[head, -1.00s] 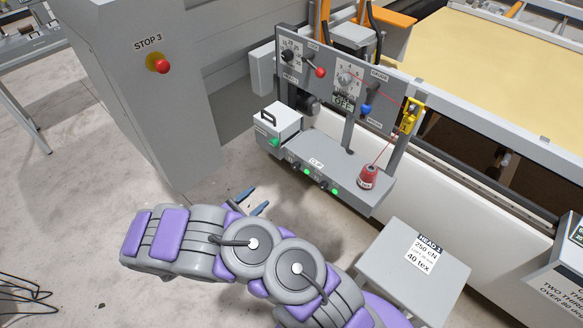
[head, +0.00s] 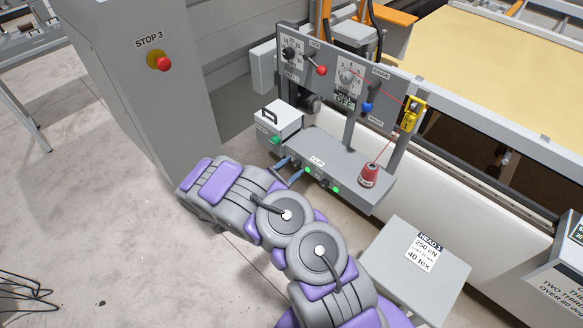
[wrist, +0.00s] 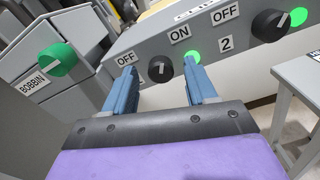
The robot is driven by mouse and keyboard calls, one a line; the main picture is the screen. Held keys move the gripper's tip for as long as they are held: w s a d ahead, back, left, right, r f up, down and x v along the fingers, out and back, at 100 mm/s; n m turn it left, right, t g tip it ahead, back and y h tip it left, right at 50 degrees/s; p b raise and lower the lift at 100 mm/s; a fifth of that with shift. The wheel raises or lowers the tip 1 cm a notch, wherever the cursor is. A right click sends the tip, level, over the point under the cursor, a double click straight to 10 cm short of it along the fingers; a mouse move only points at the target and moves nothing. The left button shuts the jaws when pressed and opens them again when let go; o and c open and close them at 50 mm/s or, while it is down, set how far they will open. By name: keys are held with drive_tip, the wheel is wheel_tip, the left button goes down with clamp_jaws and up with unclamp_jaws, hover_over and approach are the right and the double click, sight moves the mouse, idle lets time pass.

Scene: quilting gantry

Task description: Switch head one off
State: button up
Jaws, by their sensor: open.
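The head one switch (wrist: 160,68) is a dark round knob with a white pointer mark, on the grey front face of the shelf (head: 340,160). In the wrist view it sits between the two blue fingers of my gripper (wrist: 162,80), which are open on either side of it. I cannot tell whether they touch it. An OFF label (wrist: 125,58) is at its left and an ON label (wrist: 180,33) at its upper right. A lit green lamp (wrist: 193,57) is partly behind the right finger. In the head view my gripper (head: 289,170) is at the shelf front.
A second knob (wrist: 270,25), marked 2, sits to the right with a lit green lamp (wrist: 299,15). A green BOBBIN knob (wrist: 58,60) is to the left. A red thread cone (head: 368,175) stands on the shelf. A grey stand (head: 390,260) is at the right.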

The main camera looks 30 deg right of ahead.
drive_tip(key=shift+d, duration=0.15)
drive_tip(key=shift+c, duration=0.6)
clamp_jaws()
